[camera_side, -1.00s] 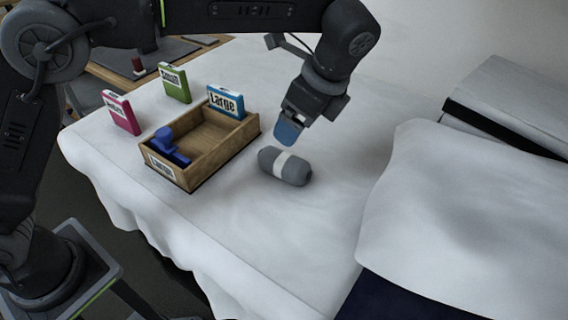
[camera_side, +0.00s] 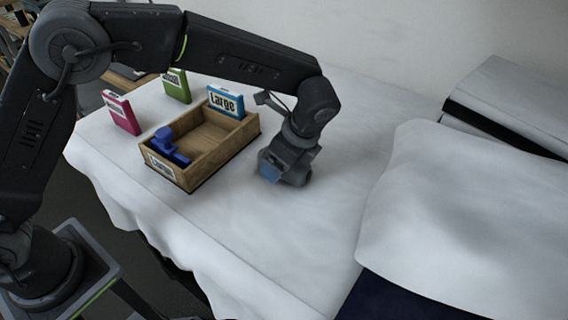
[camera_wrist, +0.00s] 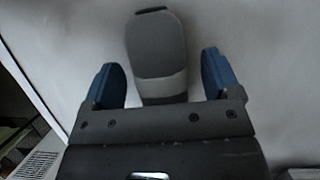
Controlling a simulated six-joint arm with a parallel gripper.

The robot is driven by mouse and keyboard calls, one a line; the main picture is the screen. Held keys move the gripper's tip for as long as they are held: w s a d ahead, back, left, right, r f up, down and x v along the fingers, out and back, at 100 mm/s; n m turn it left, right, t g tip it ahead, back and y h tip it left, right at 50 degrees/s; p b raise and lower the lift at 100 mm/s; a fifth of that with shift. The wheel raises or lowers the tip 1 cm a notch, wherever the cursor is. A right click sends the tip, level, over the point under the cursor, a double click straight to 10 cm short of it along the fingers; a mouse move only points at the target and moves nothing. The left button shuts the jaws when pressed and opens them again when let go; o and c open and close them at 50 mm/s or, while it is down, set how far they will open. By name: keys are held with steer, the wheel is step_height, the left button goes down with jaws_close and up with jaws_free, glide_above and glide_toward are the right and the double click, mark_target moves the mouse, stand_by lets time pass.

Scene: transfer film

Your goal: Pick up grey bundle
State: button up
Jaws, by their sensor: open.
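The grey bundle (camera_wrist: 156,45) has a lighter band around it and lies on the white cloth. In the wrist view it sits between the two blue fingertips of my gripper (camera_wrist: 162,80), with a gap on each side. In the side view my gripper (camera_side: 272,170) is down at the cloth over the bundle. It hides most of the bundle there, and only a grey part (camera_side: 298,179) shows near the fingers. My gripper is open and is not holding the bundle.
Pink (camera_side: 122,112) and green (camera_side: 176,86) cards stand behind. A white draped pile (camera_side: 465,215) is at right.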

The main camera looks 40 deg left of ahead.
steer(key=shift+a+f, duration=0.25)
steer(key=shift+f, duration=0.3)
steer(key=shift+f, duration=0.1)
steer(key=c, duration=1)
